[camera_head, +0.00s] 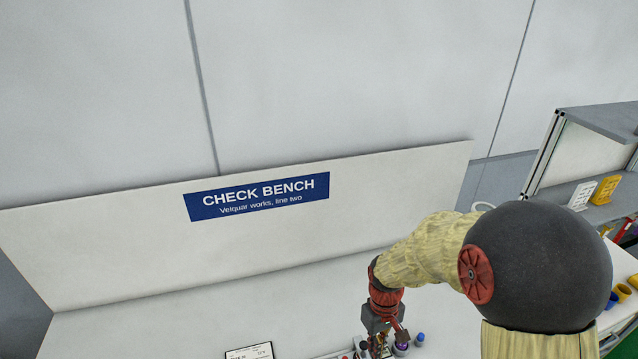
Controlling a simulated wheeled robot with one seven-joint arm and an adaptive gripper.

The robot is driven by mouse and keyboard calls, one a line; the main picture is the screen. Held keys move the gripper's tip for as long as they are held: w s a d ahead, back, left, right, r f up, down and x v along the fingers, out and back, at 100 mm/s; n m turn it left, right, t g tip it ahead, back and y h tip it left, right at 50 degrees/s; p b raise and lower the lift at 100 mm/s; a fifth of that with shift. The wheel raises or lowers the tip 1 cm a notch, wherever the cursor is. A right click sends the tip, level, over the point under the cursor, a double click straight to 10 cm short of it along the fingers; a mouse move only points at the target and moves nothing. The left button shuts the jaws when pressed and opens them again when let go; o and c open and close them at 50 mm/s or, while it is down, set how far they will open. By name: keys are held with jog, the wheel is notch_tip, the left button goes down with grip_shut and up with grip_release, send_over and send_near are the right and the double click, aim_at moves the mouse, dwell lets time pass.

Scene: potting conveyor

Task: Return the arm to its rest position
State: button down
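My arm comes up from the lower right, bends at a large dark joint, and reaches left and down over the white bench (190,322). My gripper (380,350) is at the bottom edge, low over the bench and close to several small items. Its fingertips are partly cut off by the frame and mixed in with these items, so I cannot tell whether it is open or holding something. A small bottle with a blue cap (420,338) stands just right of my gripper.
A white back panel with a blue "CHECK BENCH" sign (258,196) stands behind the bench. A display (249,352) is at the bottom edge. A grey shelf unit (600,125) with a yellow rack (606,190) and a white rack (581,196) stands at right. The bench's left part is clear.

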jog(key=s+d+r+m+t+b, duration=0.2)
jog(key=s+r+t+b, duration=0.1)
jog(key=s+r+b, duration=0.2)
jog(key=s+d+r+m+t+b, duration=0.2)
jog(key=s+r+t+b, duration=0.2)
jog(key=s+b, duration=0.5)
jog(key=r+b, duration=0.1)
jog(key=b, duration=0.1)
jog(key=shift+r+m+b, duration=0.3)
jog(key=shift+r, duration=0.05)
